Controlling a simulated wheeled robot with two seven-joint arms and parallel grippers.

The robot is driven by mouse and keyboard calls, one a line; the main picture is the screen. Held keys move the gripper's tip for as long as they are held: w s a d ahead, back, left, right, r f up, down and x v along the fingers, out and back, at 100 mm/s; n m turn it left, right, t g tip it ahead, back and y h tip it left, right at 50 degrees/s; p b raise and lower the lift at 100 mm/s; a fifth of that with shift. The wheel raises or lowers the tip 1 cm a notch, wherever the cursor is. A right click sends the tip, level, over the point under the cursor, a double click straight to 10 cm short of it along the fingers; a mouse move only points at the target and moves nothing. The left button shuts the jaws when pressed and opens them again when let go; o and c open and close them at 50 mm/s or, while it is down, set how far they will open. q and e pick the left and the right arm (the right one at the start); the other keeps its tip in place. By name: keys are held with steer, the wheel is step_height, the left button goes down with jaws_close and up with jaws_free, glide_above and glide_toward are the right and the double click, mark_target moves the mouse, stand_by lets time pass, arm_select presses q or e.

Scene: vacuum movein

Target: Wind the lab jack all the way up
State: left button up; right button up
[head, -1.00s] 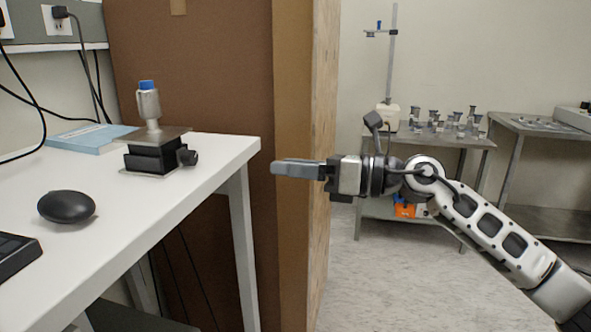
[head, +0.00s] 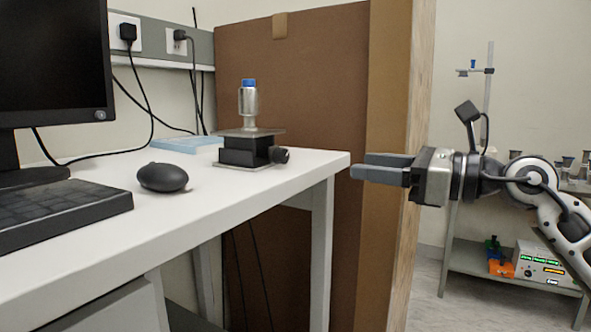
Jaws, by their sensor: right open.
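The lab jack (head: 240,152) stands on the white desk near its right end, low, with a flat metal top plate and a black body. Its black knob (head: 280,155) sticks out on the right side. A metal vial with a blue cap (head: 248,103) stands upright on the top plate. My right gripper (head: 358,172) is open and empty, just past the desk's right corner. It points left toward the knob, with a clear gap between them. My left gripper is not in view.
The white desk (head: 225,195) also bears a black mouse (head: 163,177), a keyboard (head: 60,212), a monitor (head: 52,60) and a blue book (head: 190,145). A large brown cardboard panel (head: 300,80) stands behind the desk. A steel cart (head: 500,262) with glassware is at the right.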

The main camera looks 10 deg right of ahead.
mark_target(286, 157)
steer(key=b+x, duration=0.1)
steer(key=x, duration=1.3)
steer(key=shift+w+a, duration=0.1)
steer(key=shift+a, duration=0.15)
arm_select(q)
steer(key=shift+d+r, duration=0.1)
arm_select(e)
steer(key=c, duration=1)
steer(key=shift+r+p, duration=0.15)
steer(key=shift+p, duration=0.3)
steer(key=shift+r+m+p, duration=0.15)
steer(key=shift+m+p, duration=0.35)
steer(key=shift+p, duration=0.2)
steer(key=m+p, duration=0.2)
steer(key=p, duration=0.2)
steer(key=shift+m, duration=0.3)
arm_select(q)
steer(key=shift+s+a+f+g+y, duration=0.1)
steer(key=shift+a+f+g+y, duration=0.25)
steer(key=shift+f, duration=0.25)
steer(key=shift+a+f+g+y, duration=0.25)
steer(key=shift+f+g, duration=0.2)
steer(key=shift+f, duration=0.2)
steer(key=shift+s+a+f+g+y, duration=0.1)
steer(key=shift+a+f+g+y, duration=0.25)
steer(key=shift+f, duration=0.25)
arm_select(e)
steer(key=shift+f+m, duration=0.3)
steer(key=shift+f, duration=0.05)
